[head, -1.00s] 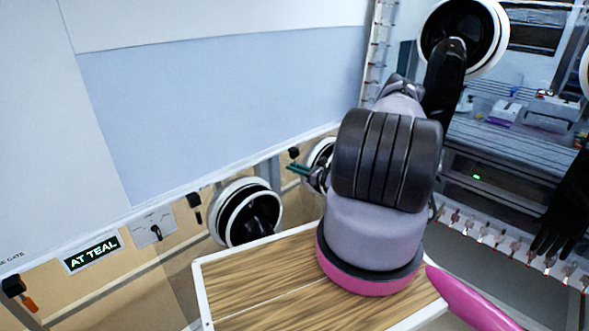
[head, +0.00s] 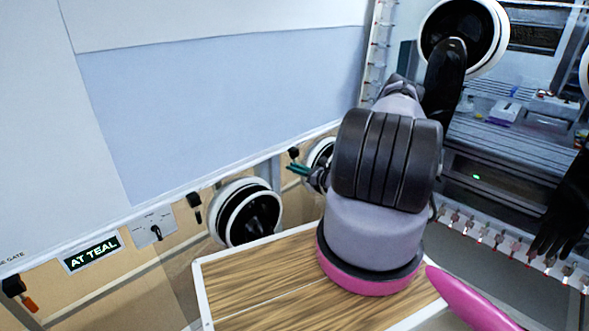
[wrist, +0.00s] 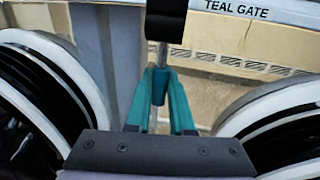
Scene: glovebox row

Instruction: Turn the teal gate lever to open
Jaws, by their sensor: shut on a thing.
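The teal gate lever has a black hub (wrist: 166,22), a thin metal shaft and a teal handle (wrist: 160,86). In the wrist view it points down from the hub toward my gripper. My gripper (wrist: 160,92) has teal fingers, one on each side of the handle, and is shut on it. In the head view my gripper's teal fingers (head: 298,170) show just below the black hub (head: 293,153), left of my arm. The handle itself is hard to make out there. The label TEAL GATE (wrist: 236,8) is right of the hub in the wrist view.
Round white-rimmed glove ports (head: 246,213) flank the lever. A lit sign (head: 91,251) reads AT TEAL, beside a selector switch (head: 154,230). An orange-handled lever (head: 26,297) is far left. A wood-topped table (head: 265,282) stands below my arm.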

